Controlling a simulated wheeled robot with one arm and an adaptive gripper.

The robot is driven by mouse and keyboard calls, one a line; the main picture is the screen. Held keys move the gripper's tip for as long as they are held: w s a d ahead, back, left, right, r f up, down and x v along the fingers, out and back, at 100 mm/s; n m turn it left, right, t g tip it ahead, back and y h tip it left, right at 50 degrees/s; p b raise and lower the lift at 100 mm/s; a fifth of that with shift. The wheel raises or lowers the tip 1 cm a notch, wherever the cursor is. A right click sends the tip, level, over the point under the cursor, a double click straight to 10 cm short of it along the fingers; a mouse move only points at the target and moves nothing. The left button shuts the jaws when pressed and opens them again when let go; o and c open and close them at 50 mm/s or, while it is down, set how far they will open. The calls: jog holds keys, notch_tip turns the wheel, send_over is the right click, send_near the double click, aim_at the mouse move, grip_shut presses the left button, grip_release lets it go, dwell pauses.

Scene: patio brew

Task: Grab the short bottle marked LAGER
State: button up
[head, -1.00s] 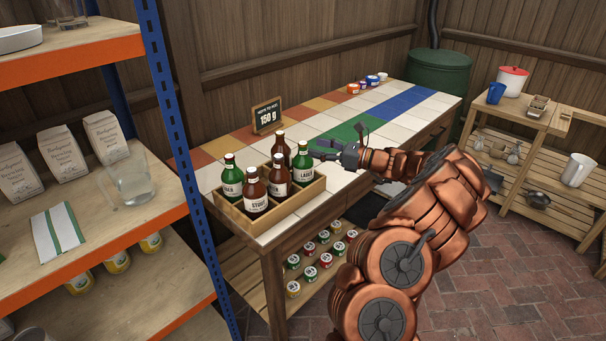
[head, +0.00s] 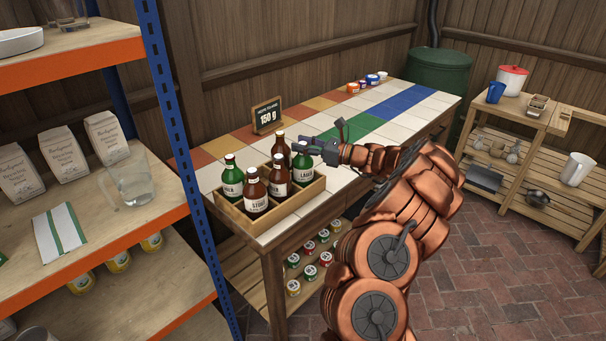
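A wooden crate (head: 310,192) on the tiled counter holds green and brown bottles. The right green bottle (head: 300,172) has a white label that seems to read LAGER. The left green bottle (head: 230,180) has a similar label, too small to read surely. The front brown bottle (head: 255,197) seems marked STOUT. Two more brown bottles stand at the middle (head: 279,178) and back (head: 281,150). Which green bottle is shorter is unclear. My gripper (head: 307,148) is at the neck of the right green bottle, coming from the right. Its fingers are too small to show whether they grip.
A black sign reading 150 g (head: 267,114) stands behind the crate. Small jars (head: 372,79) sit at the counter's far end. Several cans (head: 310,260) stand on the shelf below. An orange-edged rack (head: 150,215) stands close on the left. The counter's middle is clear.

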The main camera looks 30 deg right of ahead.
grip_shut()
jog(key=shift+r, duration=0.1)
dwell(0.5)
